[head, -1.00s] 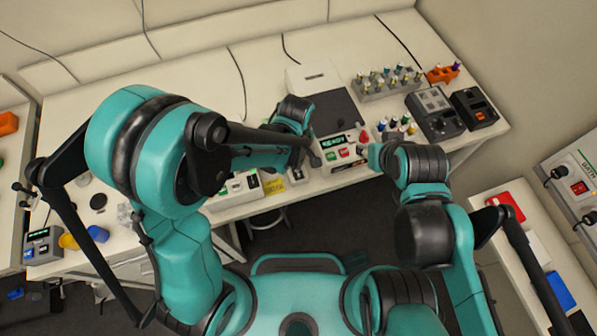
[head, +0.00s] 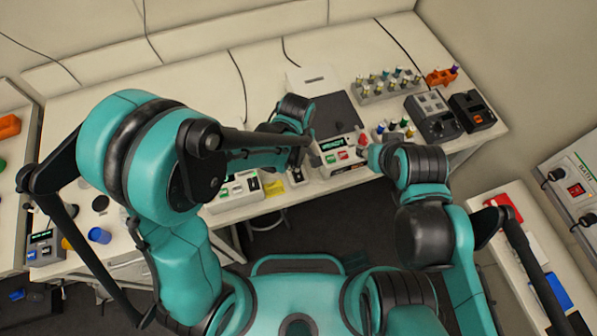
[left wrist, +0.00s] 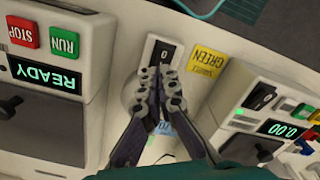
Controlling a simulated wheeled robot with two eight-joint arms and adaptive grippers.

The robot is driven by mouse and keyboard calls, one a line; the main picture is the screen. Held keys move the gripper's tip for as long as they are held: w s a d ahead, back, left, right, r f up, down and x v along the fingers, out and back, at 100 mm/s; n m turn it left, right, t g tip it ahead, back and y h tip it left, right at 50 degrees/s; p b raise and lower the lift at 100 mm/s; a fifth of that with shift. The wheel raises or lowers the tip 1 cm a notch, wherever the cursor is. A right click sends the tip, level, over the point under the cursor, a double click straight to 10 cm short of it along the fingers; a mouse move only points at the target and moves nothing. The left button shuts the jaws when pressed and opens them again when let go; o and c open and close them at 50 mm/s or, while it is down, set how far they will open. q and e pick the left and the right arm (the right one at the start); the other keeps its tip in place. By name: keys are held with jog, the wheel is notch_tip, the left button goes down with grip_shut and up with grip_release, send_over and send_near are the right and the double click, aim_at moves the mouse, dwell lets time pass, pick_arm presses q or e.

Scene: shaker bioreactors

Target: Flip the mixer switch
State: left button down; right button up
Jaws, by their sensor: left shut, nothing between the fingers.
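The switch, a dark rocker marked 0 (left wrist: 164,52), sits in a pale panel in the left wrist view, just beyond my left fingertips. I take the small pale unit (head: 297,178) between the two larger instruments in the head view to be the mixer. My left gripper (left wrist: 161,78) is shut and empty, its fingers together over the unit and hiding part of it. I cannot tell whether the fingertips touch the switch. In the head view the left gripper is mostly behind my arm. My right gripper (head: 371,157) is right of the READY instrument; its fingers are too small to read.
The READY instrument (left wrist: 50,75) with red and green buttons is close on one side. An instrument showing 0.00 (left wrist: 283,128) is on the other. A yellow label (left wrist: 206,62) lies beside the switch. A vial rack (head: 388,86) and grey devices (head: 434,115) stand further right.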

pick_arm(q)
jog(key=shift+r+p, duration=1.4)
jog(key=shift+r, duration=0.8)
jog(key=shift+a+b, duration=0.2)
jog(key=shift+b, duration=0.1)
jog(key=s+a+m+t+b, duration=0.1)
jog(key=a+m+t+b, duration=0.1)
jog(key=a+m+b, duration=0.1)
jog(key=s+a+m+t+b, duration=0.2)
jog(key=a+m+b, duration=0.1)
jog(key=a+b, duration=0.3)
jog(key=s+a+m+t+b, duration=0.2)
jog(key=a+b, duration=0.3)
jog(key=a, duration=0.3)
jog(key=shift+r+m+t, duration=0.1)
jog(key=shift+m+t, duration=0.3)
jog(key=shift+m, duration=0.1)
jog(key=shift+s+a+m, duration=0.1)
jog(key=shift+a+m, duration=0.15)
jog(key=shift+m, duration=0.05)
